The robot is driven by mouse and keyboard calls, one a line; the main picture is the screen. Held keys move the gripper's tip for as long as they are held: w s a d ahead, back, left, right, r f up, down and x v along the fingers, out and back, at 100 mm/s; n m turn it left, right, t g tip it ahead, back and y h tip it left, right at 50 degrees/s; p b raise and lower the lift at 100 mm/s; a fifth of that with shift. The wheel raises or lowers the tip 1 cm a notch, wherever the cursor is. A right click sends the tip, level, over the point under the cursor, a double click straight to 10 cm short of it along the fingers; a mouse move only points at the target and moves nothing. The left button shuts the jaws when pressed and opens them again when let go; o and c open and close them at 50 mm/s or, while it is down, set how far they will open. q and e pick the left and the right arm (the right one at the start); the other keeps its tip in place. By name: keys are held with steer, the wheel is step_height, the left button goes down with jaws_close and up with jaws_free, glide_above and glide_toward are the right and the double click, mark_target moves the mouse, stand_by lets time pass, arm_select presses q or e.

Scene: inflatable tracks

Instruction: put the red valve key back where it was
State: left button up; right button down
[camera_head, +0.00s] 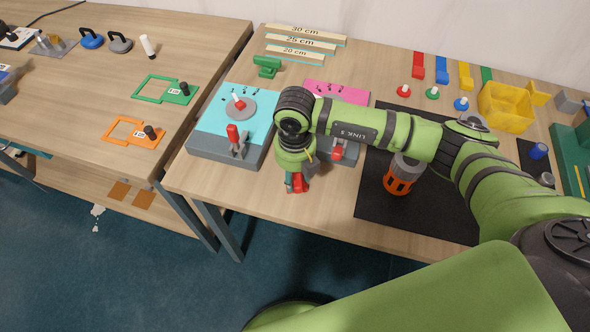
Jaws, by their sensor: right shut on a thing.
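My right gripper (295,183) points down near the front edge of the middle table, between the turquoise-topped box and the pink-topped box. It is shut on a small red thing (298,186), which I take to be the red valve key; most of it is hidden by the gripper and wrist. The turquoise-topped box (207,122) has a grey disc with a white-and-red peg and a red lever. The pink-topped box (330,88) is partly covered by my right arm; a red handle (337,152) shows on its front. My left gripper is not in view.
A black mat (375,205) with an orange-and-grey cylinder (398,178) lies right of the gripper. A green clamp-like block (267,66) and length strips (305,35) lie behind. A yellow bin (506,107) stands at right. A gap separates the left table (90,100).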

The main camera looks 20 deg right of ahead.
steer(key=shift+f, duration=0.15)
steer(key=c, duration=0.7)
jaws_free()
step_height(320, 180, up, 11)
steer(key=b, duration=0.3)
steer(key=shift+w, duration=0.1)
steer(key=shift+r+b, duration=0.3)
steer(key=shift+r, duration=0.4)
